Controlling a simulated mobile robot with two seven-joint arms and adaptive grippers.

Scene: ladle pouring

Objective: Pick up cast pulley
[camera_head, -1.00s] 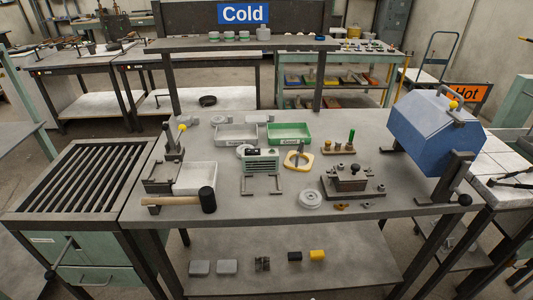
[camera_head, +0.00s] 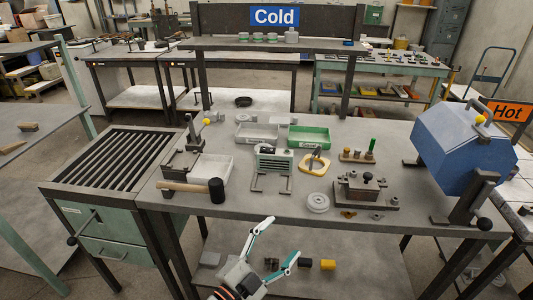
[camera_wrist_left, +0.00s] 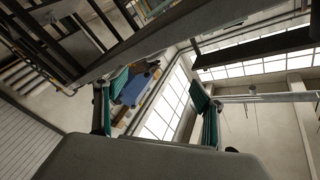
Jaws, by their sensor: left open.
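The cast pulley, a pale grey round grooved disc (camera_head: 318,202), lies flat on the workbench (camera_head: 225,215) near its front edge, in the head view. My left gripper (camera_head: 281,240) shows at the bottom of the head view, in front of the bench and nearer the camera than the pulley. Its two teal-padded fingers are spread open and empty, with the pulley beyond them to the upper right. The fingers also show in the left wrist view (camera_wrist_left: 158,108), with bench framing and windows behind; the pulley is not visible there. My right gripper is not in view.
A mallet (camera_head: 215,190) lies left of the pulley, and a dark clamp fixture (camera_head: 366,190) stands to its right. A yellow-based tool (camera_head: 315,164) and green tray (camera_head: 309,136) are behind. A blue tumbler box (camera_head: 462,140) stands right. A lower shelf (camera_head: 340,250) holds blocks.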

